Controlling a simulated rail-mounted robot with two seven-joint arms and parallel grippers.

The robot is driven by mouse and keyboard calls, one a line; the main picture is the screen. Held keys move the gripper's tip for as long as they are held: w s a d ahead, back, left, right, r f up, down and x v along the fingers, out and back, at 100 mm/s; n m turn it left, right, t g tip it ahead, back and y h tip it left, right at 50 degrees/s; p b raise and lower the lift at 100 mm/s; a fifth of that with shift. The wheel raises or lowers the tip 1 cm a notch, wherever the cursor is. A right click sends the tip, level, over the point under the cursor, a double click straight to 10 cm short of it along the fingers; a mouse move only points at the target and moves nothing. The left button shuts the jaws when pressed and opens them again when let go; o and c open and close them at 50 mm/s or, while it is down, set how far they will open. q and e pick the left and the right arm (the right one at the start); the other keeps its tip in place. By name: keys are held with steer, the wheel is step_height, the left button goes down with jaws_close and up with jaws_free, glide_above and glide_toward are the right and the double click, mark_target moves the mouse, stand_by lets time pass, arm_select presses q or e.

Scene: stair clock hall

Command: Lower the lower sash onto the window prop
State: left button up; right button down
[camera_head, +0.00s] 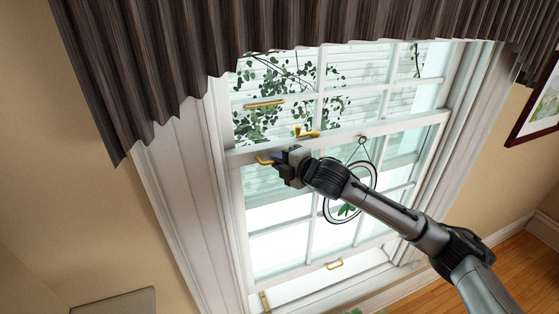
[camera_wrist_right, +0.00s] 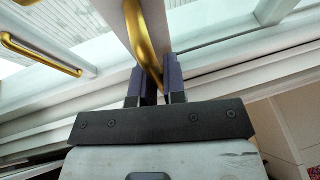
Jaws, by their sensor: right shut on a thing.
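The lower sash (camera_head: 410,123) is a white framed, multi-pane window sash, and its lower rail stands above the sill. My right gripper (camera_head: 276,160) is at the left end of its top rail, shut on a brass handle (camera_head: 263,160). In the right wrist view, the handle (camera_wrist_right: 149,45) passes between the two dark fingers. The window prop (camera_head: 265,301) appears as a small brass-coloured upright piece at the lower left of the opening, below the sash. Whether the sash touches it is unclear. My left gripper is not in view.
A ring ornament (camera_head: 326,205) hangs in front of the sash, partly behind my right arm. Another brass handle (camera_head: 264,104) is higher up, and a brass catch (camera_head: 306,133) sits on the meeting rail. A brass lift (camera_head: 334,264) is on the bottom rail. A dark curtain (camera_head: 200,50) hangs above.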

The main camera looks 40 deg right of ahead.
steer(key=b, duration=0.7)
glide_toward(268, 202)
steer(key=w, duration=0.4)
steer(key=shift+w+a, duration=0.15)
steer(key=shift+a, duration=0.05)
steer(key=shift+f, duration=0.55)
steer(key=c, duration=1.2)
jaws_free()
steer(key=shift+r, duration=0.1)
steer(key=s+d+r+b, duration=0.1)
steer(key=s+b, duration=0.3)
steer(key=s, duration=0.9)
steer(key=shift+s+r, duration=0.25)
steer(key=shift+r, duration=0.5)
